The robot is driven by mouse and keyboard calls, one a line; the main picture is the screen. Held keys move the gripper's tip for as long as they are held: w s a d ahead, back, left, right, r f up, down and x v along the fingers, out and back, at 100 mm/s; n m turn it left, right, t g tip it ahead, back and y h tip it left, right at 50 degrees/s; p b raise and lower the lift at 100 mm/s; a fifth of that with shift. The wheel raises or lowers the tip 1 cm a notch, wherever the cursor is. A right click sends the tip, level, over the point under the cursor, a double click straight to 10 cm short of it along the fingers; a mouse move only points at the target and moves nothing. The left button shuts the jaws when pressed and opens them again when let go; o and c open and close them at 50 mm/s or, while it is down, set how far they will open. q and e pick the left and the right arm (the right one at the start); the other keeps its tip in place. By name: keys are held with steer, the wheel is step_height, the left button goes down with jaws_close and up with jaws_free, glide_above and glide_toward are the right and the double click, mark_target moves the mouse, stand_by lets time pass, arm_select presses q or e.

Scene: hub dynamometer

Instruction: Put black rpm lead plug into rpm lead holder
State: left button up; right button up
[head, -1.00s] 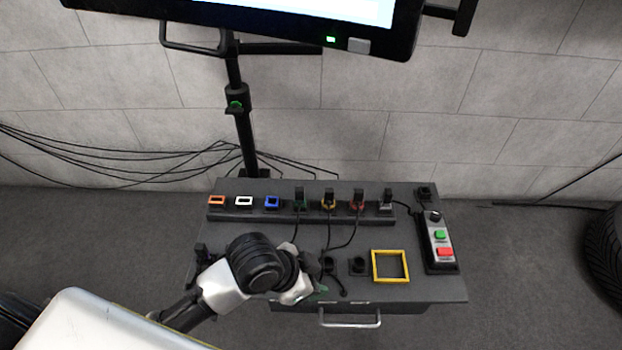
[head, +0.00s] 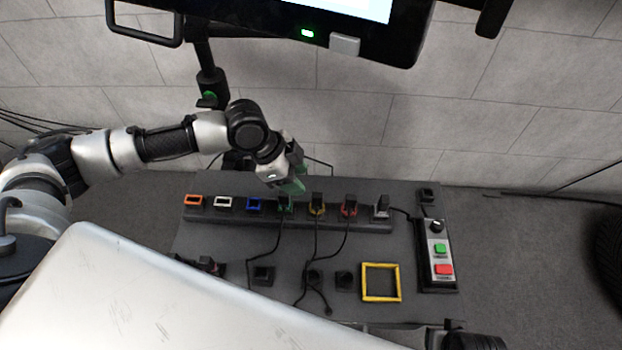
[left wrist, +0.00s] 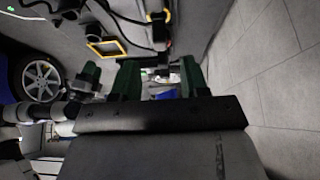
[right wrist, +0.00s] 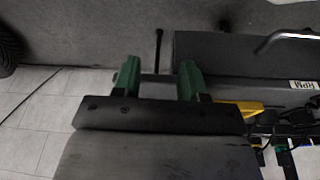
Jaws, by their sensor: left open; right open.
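My left gripper (head: 292,183) is open, at the back row beside the plug in the green-framed holder (head: 285,207); contact cannot be told. Its green fingers also show apart in the left wrist view (left wrist: 160,80). Upright black plugs stand in the green, yellow (head: 317,208) and red (head: 349,208) holders, and one stands in the grey holder (head: 382,210). Which is the rpm lead plug, I cannot tell. My right gripper (right wrist: 160,80) is open and empty near the bench's front edge, where an RPM label (right wrist: 303,85) shows. Its fingers are outside the head view.
Empty orange (head: 194,201), white (head: 223,202) and blue (head: 254,204) holders fill the row's left. Small black blocks (head: 264,275) and a yellow square frame (head: 381,298) are on the bench. Thin black leads cross it. A button box (head: 438,258) stands right; a monitor hangs above.

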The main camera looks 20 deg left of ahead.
mark_target(316, 198)
steer(key=b+v, duration=0.3)
steer(key=v, duration=0.5)
arm_select(q)
steer(key=b+x, duration=0.2)
steer(key=x, duration=0.3)
steer(key=shift+b, duration=0.3)
steer(key=shift+d+f, duration=0.15)
steer(key=shift+f, duration=0.1)
steer(key=shift+x, duration=1.65)
arm_select(e)
steer(key=shift+w+a+f+t+y, duration=0.15)
steer(key=shift+w+a+t, duration=0.1)
steer(key=shift+w+t, duration=0.65)
steer(key=shift+w+a+r+t+y, duration=0.1)
steer(key=shift+w+a+t+y, duration=0.15)
steer(key=shift+w+t, duration=0.65)
steer(key=shift+w+a+f+t+y, duration=0.1)
steer(key=shift+w+a+t, duration=0.2)
steer(key=shift+w+t, duration=0.6)
steer(key=shift+w+g, duration=0.25)
steer(key=shift+g, duration=0.05)
